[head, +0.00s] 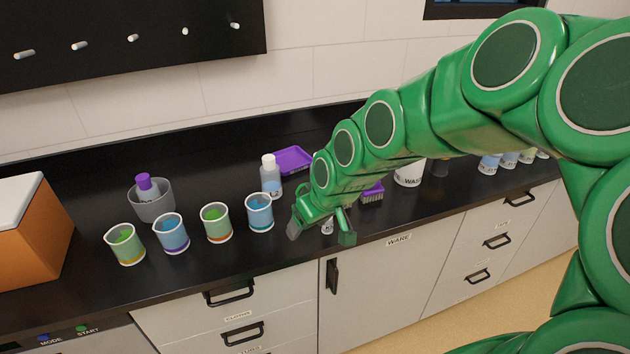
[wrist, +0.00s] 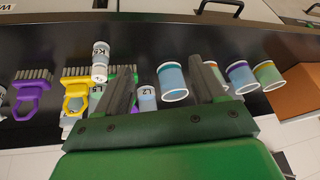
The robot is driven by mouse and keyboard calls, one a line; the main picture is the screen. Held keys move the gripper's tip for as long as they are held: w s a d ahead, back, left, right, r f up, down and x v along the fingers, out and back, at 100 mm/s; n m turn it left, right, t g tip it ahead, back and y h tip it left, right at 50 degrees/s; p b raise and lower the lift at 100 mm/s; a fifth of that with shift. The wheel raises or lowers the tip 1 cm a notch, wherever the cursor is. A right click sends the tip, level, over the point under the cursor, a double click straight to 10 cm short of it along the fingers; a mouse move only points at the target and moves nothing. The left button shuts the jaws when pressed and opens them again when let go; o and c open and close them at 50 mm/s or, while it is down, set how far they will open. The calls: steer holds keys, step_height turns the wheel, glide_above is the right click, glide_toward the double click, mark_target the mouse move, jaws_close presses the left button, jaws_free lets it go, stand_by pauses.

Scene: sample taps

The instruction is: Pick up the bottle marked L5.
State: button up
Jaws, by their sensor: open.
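My gripper (head: 320,234) is open and empty above the front part of the dark counter. In the wrist view its two fingers (wrist: 164,85) stand well apart. A small bottle (wrist: 100,62) whose label reads K5 is left of the left finger. Just below it in that view, a partly covered pale label (wrist: 97,88) seems to end in 5; its first letter is not clear. A bottle marked L2 (wrist: 147,98) shows between the fingers, further off. In the head view a small bottle (head: 327,226) stands under my gripper, partly hidden. I cannot read L5 for sure on any bottle.
Several cups with coloured contents, such as a blue one (head: 259,212), stand left of my gripper. Brushes, one purple (wrist: 30,92), stand close by. An orange box (head: 35,245) is at far left.

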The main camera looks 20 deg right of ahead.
steer(key=w+d+r+m+t, duration=0.1)
steer(key=w+d+t, duration=0.8)
steer(key=w+d, duration=0.7)
steer(key=w+a, duration=0.1)
steer(key=w, duration=0.1)
steer(key=w+a+f, duration=0.1)
steer(key=w, duration=0.2)
steer(key=w+a+f, duration=0.1)
steer(key=w, duration=0.1)
steer(key=shift+w+a+f, duration=0.1)
steer(key=shift+w+a, duration=0.1)
steer(key=shift+w, duration=0.2)
steer(key=shift+w+f, duration=0.2)
steer(key=shift+w, duration=0.5)
steer(key=shift+a, duration=0.1)
jaws_close()
